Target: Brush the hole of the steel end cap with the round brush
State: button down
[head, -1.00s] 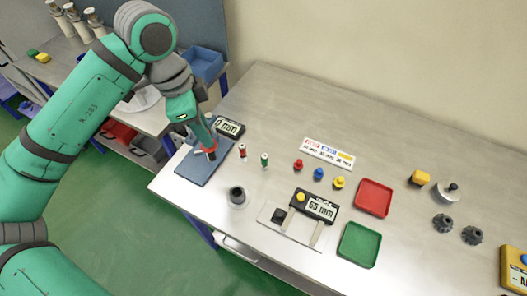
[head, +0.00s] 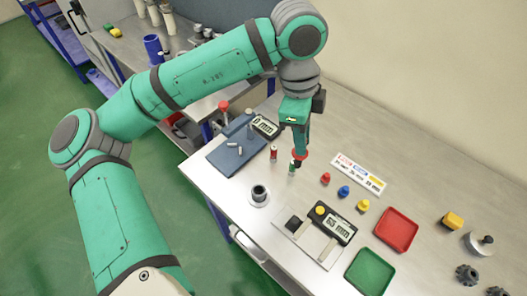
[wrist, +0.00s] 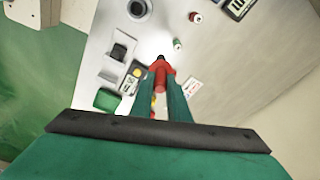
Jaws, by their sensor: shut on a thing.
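My gripper (head: 300,148) is shut on a red-collared tool with a dark tip, which I take for the round brush (wrist: 160,66). It points down, away from my wrist. In the head view the red collar shows just above the small green-topped piece (head: 292,168); I cannot tell whether they touch. A grey cylinder with a dark hole on a pale round flange, which looks like the steel end cap (head: 259,196), stands upright left of my gripper and nearer the front edge. It also shows at the top of the wrist view (wrist: 138,9). Nothing is in its hole.
A gauge with a display (head: 335,228), coloured knobs, a red tray (head: 397,230) and a green tray (head: 369,272) lie right. Bare table surrounds the end cap.

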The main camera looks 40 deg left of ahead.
jog(key=s+a+n, duration=0.1)
jog(key=s+a, duration=0.5)
jog(key=s, duration=0.3)
jog(key=shift+d+f, duration=0.15)
jog(key=shift+f, duration=2.7)
jog(key=shift+f, duration=0.15)
jog(key=shift+f, duration=0.5)
jog(key=shift+f, duration=0.1)
jog(key=shift+f, duration=0.8)
jog(key=shift+r, duration=0.15)
